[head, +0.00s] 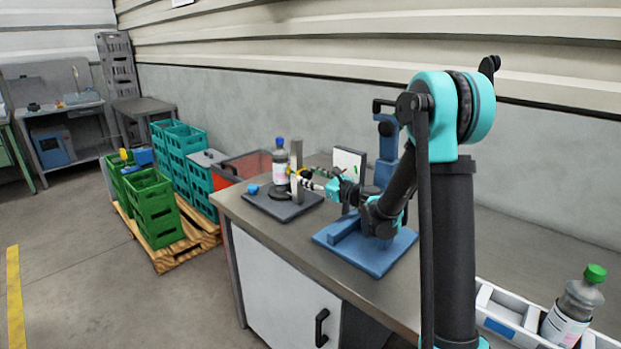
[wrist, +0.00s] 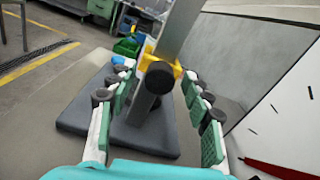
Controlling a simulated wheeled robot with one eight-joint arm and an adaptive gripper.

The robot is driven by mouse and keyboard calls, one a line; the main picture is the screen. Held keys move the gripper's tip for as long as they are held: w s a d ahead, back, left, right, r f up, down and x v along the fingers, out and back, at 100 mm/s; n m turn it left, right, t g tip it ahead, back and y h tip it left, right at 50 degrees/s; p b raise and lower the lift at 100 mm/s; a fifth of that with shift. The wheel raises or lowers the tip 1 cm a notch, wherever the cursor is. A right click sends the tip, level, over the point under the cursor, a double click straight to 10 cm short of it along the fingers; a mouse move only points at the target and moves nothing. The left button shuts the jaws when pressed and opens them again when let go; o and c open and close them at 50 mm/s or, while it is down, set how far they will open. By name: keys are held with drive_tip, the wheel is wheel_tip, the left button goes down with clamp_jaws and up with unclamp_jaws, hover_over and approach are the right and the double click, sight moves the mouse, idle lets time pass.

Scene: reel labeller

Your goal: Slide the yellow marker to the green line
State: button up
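The yellow marker (wrist: 176,68) is a collar around a grey upright post (wrist: 180,32), with a black round knob (wrist: 158,77) facing me. In the head view the marker (head: 292,173) is small and partly hidden by the fingers. My gripper (wrist: 157,72) is open, with its green-padded fingers on either side of the knob. I cannot tell whether they touch it. A white scale panel (wrist: 290,112) with black ticks stands to the right in the wrist view. A small green mark (head: 355,169) shows at this panel in the head view; no green line shows in the wrist view.
The post stands on a dark base plate (head: 262,206) on the grey bench (head: 233,211). A blue-capped bottle (head: 280,160) and a blue cap (head: 252,189) are close by. A blue stand (head: 386,256) is right of the post. A red strip (wrist: 280,170) lies low on the panel.

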drive_tip(key=v, duration=1.2)
